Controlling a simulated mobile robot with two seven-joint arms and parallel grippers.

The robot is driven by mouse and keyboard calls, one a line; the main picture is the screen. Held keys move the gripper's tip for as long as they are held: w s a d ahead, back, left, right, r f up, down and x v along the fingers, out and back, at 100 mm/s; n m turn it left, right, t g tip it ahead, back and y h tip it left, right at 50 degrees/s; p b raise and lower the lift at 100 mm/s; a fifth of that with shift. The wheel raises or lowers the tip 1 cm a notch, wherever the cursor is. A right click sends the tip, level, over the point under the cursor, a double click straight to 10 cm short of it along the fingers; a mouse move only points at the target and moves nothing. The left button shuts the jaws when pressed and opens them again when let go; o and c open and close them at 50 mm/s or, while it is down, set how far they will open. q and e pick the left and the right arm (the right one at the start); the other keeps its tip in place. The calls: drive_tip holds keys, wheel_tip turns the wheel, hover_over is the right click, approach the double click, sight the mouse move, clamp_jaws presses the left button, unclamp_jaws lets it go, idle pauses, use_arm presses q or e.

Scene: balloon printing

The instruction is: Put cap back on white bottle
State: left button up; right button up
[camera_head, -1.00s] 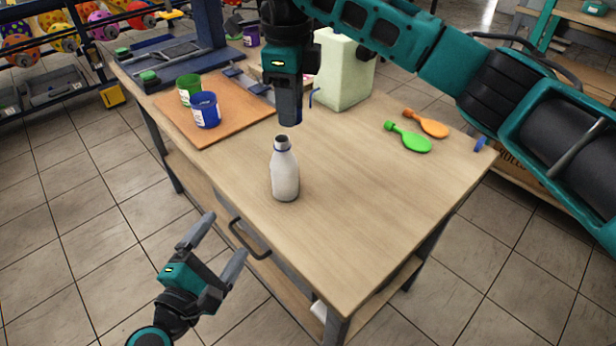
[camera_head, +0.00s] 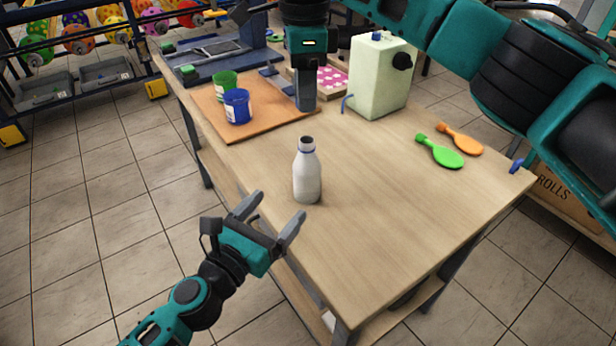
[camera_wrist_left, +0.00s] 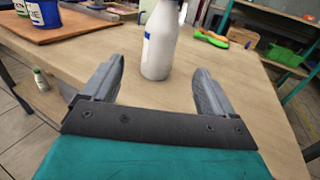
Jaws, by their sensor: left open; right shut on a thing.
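The white bottle (camera_head: 307,180) stands upright on the wooden table, its dark mouth open with a blue ring at the neck. It also shows in the left wrist view (camera_wrist_left: 160,50), beyond and between my open fingers. My left gripper (camera_head: 275,216) is open and empty at the table's near-left edge, pointing toward the bottle but apart from it. My right gripper (camera_head: 306,104) hangs pointing down, above and behind the bottle's mouth. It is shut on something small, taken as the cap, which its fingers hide.
A green cup (camera_head: 225,84) and a blue cup (camera_head: 237,106) stand on a brown board (camera_head: 270,118). The table (camera_head: 390,215) around the bottle is clear.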

use_arm(q)
drive_tip(key=x, duration=1.2)
drive_tip(key=c, duration=1.5)
use_arm(e)
hover_over(306, 140)
drive_tip(key=shift+f, duration=2.5)
